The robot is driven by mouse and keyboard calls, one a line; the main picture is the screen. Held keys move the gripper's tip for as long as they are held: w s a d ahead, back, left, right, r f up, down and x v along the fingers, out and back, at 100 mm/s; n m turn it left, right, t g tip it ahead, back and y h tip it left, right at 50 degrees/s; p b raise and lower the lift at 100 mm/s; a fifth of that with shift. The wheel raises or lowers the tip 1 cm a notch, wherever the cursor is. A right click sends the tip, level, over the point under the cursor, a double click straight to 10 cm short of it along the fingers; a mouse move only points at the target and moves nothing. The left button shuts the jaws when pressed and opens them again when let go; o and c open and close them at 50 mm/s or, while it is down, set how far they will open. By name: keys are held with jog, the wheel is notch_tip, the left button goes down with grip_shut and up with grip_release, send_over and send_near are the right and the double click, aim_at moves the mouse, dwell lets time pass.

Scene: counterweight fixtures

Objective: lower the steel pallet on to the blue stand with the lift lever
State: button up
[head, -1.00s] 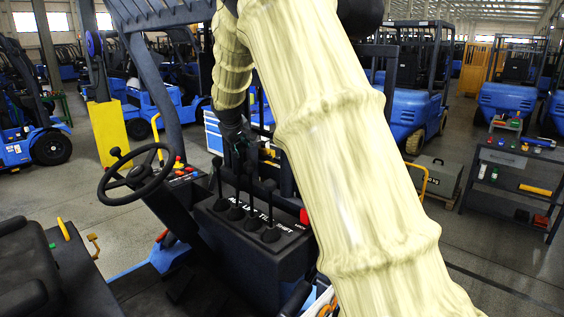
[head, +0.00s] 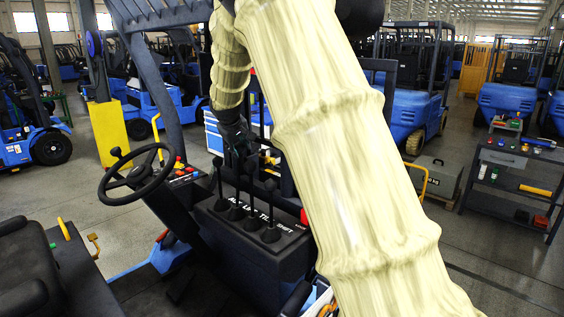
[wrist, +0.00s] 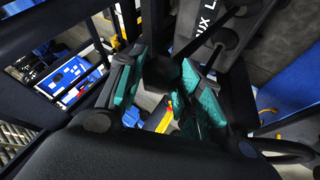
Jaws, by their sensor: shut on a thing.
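My gripper (head: 239,160) is over the row of black levers on the forklift's console. In the wrist view its teal-padded fingers (wrist: 165,88) are shut on a dark round knob (wrist: 160,73). It appears to be the lift lever (head: 236,190), second from the left; its top is hidden by the fingers in the head view. The other levers, such as the tilt lever (head: 251,190) and the shift lever (head: 269,208), stand free beside it. I cannot make out the steel pallet or the blue stand in either view.
The steering wheel (head: 140,178) and a seat (head: 25,265) are left of the console (head: 262,255). A red button (head: 304,217) sits at the console's right end. Dark frame bars stand close to my gripper. A tool cart (head: 510,160) stands at the far right.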

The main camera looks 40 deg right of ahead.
dwell(0.3)
jog(key=a, duration=0.3)
jog(key=shift+s+r, duration=0.15)
jog(key=shift+s, duration=0.05)
dwell(0.4)
jog(key=o, duration=0.9)
jog(key=shift+c, duration=0.2)
